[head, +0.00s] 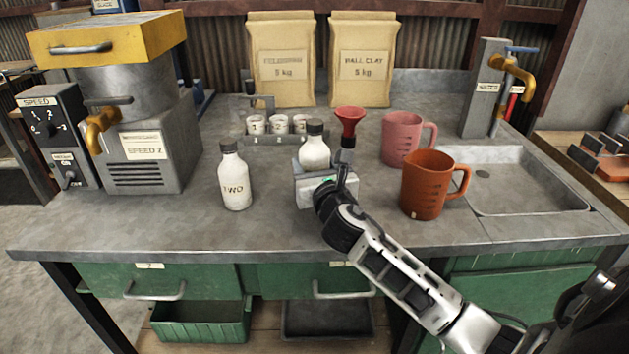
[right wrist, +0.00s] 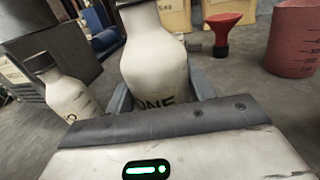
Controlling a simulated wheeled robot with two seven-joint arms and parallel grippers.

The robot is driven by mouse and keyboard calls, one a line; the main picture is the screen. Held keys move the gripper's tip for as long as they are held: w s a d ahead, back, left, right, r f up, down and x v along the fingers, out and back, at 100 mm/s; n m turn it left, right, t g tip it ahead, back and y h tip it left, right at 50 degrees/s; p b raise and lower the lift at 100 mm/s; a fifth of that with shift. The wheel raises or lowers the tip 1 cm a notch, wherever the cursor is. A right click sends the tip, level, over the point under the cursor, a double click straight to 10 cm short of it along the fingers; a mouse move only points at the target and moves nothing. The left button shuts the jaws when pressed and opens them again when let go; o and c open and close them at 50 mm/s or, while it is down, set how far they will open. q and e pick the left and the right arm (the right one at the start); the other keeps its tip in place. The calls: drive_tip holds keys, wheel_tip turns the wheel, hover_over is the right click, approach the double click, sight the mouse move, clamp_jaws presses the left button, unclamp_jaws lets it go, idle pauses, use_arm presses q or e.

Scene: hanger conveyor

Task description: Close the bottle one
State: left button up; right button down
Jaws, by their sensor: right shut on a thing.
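Bottle one (head: 315,152) is a white bottle with a dark cap (head: 314,127) at its top in the head view; I cannot tell whether the cap is tight. My right gripper (head: 313,170) is shut around its body from the front, hiding its lower part. In the right wrist view, the bottle (right wrist: 155,62), lettered ONE, is between the jaws (right wrist: 160,92) and its top is cut off. It looks upright; whether its base touches the bench is hidden. My left gripper is not in view.
Bottle two (head: 235,180), also capped, stands left of it on the bench (head: 280,228). A red funnel (head: 349,118) is close behind on the right. An orange jug (head: 423,187), a pink jug (head: 402,140) and a sink (head: 520,180) lie right. A rack of small cups (head: 270,140) stands behind.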

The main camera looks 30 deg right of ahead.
drive_tip(key=shift+w+d+f, duration=0.1)
drive_tip(key=shift+w+f, duration=0.05)
drive_tip(key=shift+f, duration=0.1)
wheel_tip(320, 180, down, 3)
drive_tip(key=shift+r+b, duration=0.2)
drive_tip(key=shift+b, duration=0.4)
drive_tip(key=shift+f, duration=0.45)
drive_tip(key=c, duration=0.5)
unclamp_jaws()
